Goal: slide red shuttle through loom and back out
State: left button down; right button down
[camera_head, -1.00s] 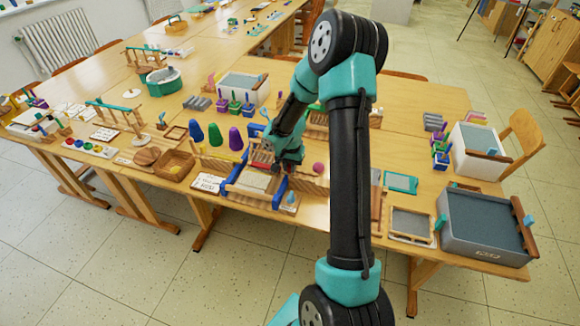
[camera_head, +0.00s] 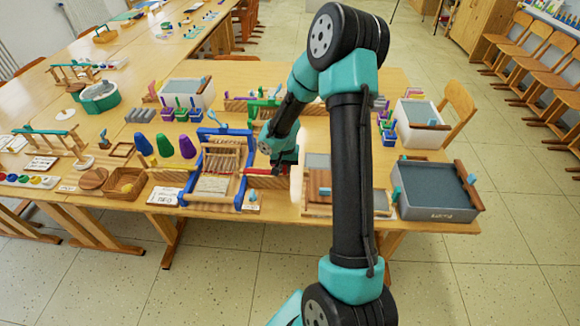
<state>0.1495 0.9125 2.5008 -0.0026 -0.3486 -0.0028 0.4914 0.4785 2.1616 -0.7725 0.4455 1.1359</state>
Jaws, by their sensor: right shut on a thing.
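The loom (camera_head: 191,181) has a blue frame, pale warp threads and a woven pale cloth at its front. It stands upright near the table's front edge. My right gripper (camera_head: 277,166) is just right of the loom, low over the table, and shut on the red shuttle (camera_head: 258,171). The shuttle lies level, sticking out to the left towards the loom's right side post. I cannot tell whether its tip touches or enters the loom. The gripper and wrist hide the rest of the shuttle. My left gripper is not in view.
Purple, green and blue cones (camera_head: 186,147) and a wooden basket (camera_head: 125,184) stand left of the loom. Wooden boards (camera_head: 318,187) lie to the right, partly behind my arm. A grey tub (camera_head: 435,190) is at the right end.

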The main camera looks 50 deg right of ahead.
jog(key=shift+s+d, duration=0.15)
jog(key=c, duration=1.1)
grip_release()
jog(key=shift+s, duration=0.1)
jog(key=shift+r, duration=0.65)
notch_tip(320, 180, up, 16)
jog(key=shift+r, duration=0.1)
